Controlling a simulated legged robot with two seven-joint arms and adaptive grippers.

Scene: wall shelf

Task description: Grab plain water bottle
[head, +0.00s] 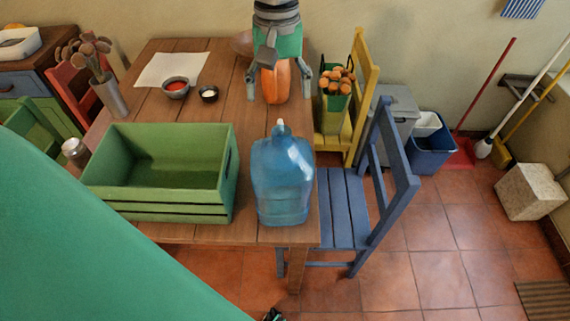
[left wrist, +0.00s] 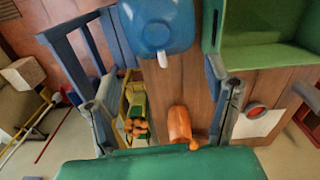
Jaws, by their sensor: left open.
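The plain water bottle (head: 283,185) is a large, translucent blue jug with a white cap. It stands upright at the table's front right corner, and its top shows at the upper edge of the left wrist view (left wrist: 157,25). My left gripper (head: 277,92) is over the far part of the table with its fingers open, apart from the bottle. An orange gourd-like object (head: 275,82) appears between the fingers in the head view. In the left wrist view the open fingers (left wrist: 168,88) frame bare tabletop and the orange object.
A green crate (head: 185,208) stands close left of the bottle. A blue chair (head: 345,205) is close on its right, and a yellow chair (head: 362,85) is behind. Small bowls (head: 175,88) sit on the far left tabletop. The tabletop (head: 245,125) between gripper and bottle is clear.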

